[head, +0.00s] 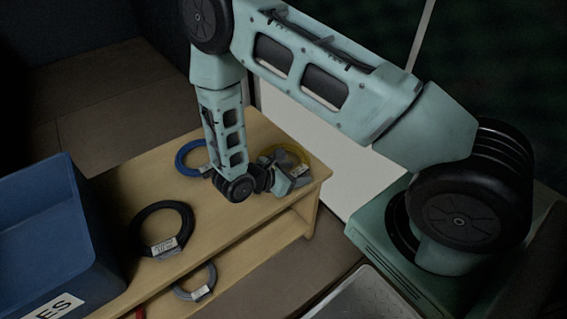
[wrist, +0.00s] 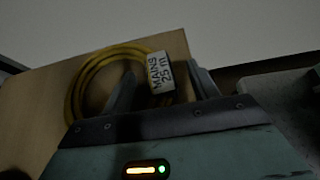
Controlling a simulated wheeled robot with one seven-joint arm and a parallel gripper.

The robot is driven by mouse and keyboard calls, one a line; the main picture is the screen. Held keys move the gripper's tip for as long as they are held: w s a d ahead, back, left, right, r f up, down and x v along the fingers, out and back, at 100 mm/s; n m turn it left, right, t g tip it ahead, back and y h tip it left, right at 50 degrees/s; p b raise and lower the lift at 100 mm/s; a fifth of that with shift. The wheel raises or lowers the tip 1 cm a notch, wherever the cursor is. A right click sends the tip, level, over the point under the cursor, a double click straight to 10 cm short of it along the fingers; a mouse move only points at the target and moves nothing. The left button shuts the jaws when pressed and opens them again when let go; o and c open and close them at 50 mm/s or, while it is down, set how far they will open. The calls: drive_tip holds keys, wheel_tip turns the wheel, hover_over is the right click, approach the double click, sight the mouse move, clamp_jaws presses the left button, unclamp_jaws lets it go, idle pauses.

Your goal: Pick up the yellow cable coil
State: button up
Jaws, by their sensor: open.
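The yellow cable coil (head: 297,151) lies on the wooden shelf unit's top near its right end, partly hidden behind my wrist in the head view. In the wrist view the yellow coil (wrist: 88,79) lies flat, with a white label (wrist: 160,75) reading "MAINS 25 m". My gripper (head: 283,184) is at the coil's near side, pointing down and to the right. In the wrist view my gripper (wrist: 163,85) is open, its two fingers apart on either side of the label end of the coil. I cannot tell whether the fingers touch it.
A blue coil (head: 183,160) lies left of my wrist on the wooden top (head: 225,215). A black coil (head: 134,222) lies nearer, and a grey coil (head: 210,277) is on the lower shelf. A blue bin (head: 40,215) stands at the left. A pale panel is behind the shelf.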

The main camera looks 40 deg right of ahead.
drive_tip(key=shift+c, duration=0.2)
clamp_jaws()
drive_tip(key=shift+r, duration=0.1)
